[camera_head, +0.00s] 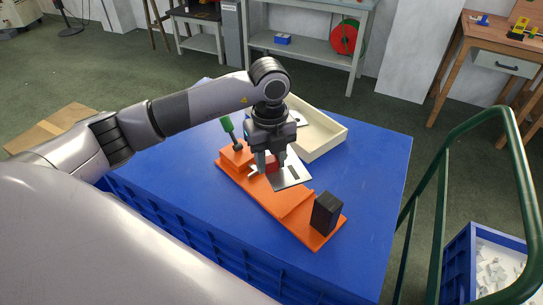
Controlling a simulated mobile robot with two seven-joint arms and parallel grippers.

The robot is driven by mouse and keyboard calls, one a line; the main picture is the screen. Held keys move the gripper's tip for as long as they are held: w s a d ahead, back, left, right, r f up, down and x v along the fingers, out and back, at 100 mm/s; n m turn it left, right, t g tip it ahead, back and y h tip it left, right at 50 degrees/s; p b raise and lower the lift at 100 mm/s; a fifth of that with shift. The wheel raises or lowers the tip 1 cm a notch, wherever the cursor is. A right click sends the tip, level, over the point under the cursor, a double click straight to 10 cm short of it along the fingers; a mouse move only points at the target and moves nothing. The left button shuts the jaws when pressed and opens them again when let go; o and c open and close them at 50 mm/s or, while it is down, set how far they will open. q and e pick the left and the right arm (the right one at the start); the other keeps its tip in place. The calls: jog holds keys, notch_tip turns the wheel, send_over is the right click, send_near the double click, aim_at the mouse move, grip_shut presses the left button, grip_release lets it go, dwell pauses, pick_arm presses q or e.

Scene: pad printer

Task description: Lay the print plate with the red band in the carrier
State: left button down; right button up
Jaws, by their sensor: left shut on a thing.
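My left gripper (271,162) points down over the orange carrier (286,207) on the blue table. It is shut on a thin silvery plate (292,177), which shows a red band between and beside the fingers. The plate sits over the middle of the carrier, and its right corner reaches past the carrier's far edge. I cannot tell whether it touches the carrier. Part of the plate is hidden by the fingers. My right gripper is not in view.
A green-handled lever (228,126) stands at the carrier's left end and a black block (326,213) at its right end. A cream tray (325,139) lies behind my gripper. The blue tabletop (375,175) is clear on the right. A green rail (437,205) stands beyond it.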

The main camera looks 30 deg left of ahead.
pick_arm(q)
jog(key=n, duration=0.4)
jog(key=shift+w+a+f, duration=0.1)
jog(key=shift+w+a, duration=0.05)
jog(key=shift+a, duration=0.05)
jog(key=shift+p, duration=0.3)
jog(key=b, duration=0.6)
send_over(270, 197)
jog(key=shift+a+f, duration=0.1)
jog(key=shift+f, duration=3.8)
jog(key=shift+f+b, duration=0.5)
jog(key=shift+f, duration=0.65)
jog(key=c, duration=0.6)
grip_release()
jog(key=shift+c, duration=0.2)
jog(key=shift+r, duration=0.1)
jog(key=shift+r+p, duration=2.5)
jog(key=shift+r, duration=0.5)
